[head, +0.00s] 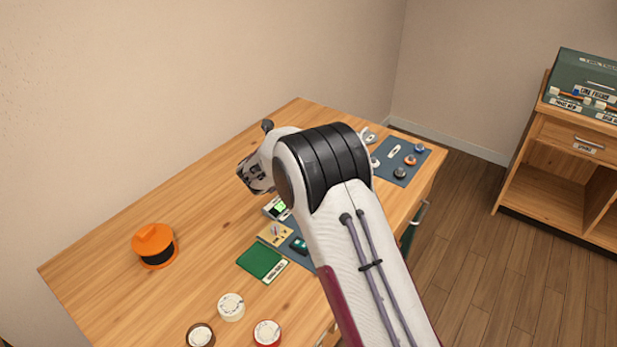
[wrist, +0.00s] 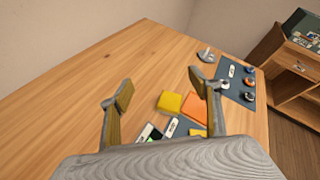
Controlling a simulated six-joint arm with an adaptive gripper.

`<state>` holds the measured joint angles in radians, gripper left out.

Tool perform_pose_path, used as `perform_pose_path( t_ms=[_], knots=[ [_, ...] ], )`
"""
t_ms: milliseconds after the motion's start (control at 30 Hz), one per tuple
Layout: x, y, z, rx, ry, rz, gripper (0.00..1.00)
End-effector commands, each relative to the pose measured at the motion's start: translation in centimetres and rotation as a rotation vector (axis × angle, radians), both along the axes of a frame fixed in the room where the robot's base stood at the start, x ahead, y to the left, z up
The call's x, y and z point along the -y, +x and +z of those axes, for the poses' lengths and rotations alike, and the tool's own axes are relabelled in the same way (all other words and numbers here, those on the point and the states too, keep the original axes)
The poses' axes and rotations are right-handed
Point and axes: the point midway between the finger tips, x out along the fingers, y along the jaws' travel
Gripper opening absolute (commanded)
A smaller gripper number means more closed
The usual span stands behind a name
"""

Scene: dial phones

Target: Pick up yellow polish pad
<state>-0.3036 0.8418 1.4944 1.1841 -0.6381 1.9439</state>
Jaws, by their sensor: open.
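The yellow polish pad (wrist: 169,102) lies flat on the wooden table in the wrist view, seen between my two fingers and beyond them. An orange pad (wrist: 194,107) lies against its right side. My gripper (wrist: 160,97) is open and empty, with its fingers spread wide above the table. In the head view my arm covers the area where the yellow pad lies, so the pad is hidden there. The gripper's fingertips are also hidden in the head view.
A blue mat (head: 403,160) with several small dials lies at the table's far right. A green pad (head: 262,262), an orange-and-black round container (head: 154,246) and several round dials stand nearer. A wooden cabinet (head: 560,150) stands apart at right.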

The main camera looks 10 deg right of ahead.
Motion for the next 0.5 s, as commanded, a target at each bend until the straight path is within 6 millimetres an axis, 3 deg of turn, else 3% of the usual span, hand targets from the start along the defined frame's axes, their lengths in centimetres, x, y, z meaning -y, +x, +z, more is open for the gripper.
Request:
perform_pose_path(
  t_ms=[33, 300, 500],
  knots=[
    [0.1, 0.1, -1.4, 0.007, 0.023, -0.037, 0.62],
    [1.4, -0.3, -7.5, 0.074, 0.147, -0.248, 0.62],
    [2.1, -1.0, -10.4, 0.115, 0.2, -0.349, 0.62]
  ],
)
